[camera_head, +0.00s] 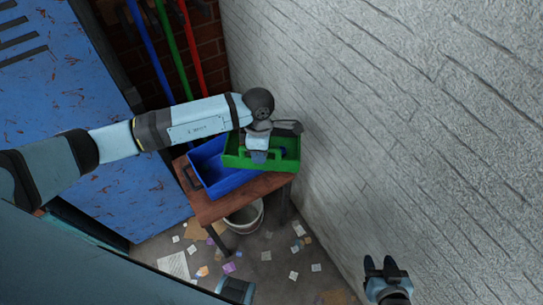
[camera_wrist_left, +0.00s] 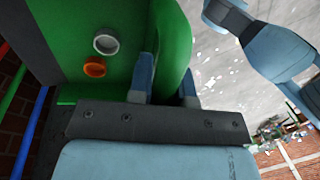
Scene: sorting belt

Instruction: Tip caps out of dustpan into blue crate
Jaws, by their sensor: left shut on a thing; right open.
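A blue crate (camera_head: 222,181) stands on a small wooden table. A green tray-like container (camera_head: 232,162) sits at its right and overlaps its edge in the head view. I cannot tell if this is the dustpan; no other dustpan shows. In the left wrist view, a white ring-shaped cap (camera_wrist_left: 106,41) and an orange cap (camera_wrist_left: 95,67) lie against the green surface (camera_wrist_left: 75,25). My left gripper (camera_head: 258,156) is over the green container, its fingers (camera_wrist_left: 167,80) shut on a green wall or edge, partly hidden. My right gripper (camera_head: 385,272) is open and empty, low at the right.
The wooden table (camera_head: 212,209) stands close to a white brick wall (camera_head: 400,130). A white bucket (camera_head: 245,218) is below it. Papers (camera_head: 174,265) litter the floor. Blue, green and red poles (camera_head: 180,55) stand behind. A blue panel (camera_head: 60,80) is at the left.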

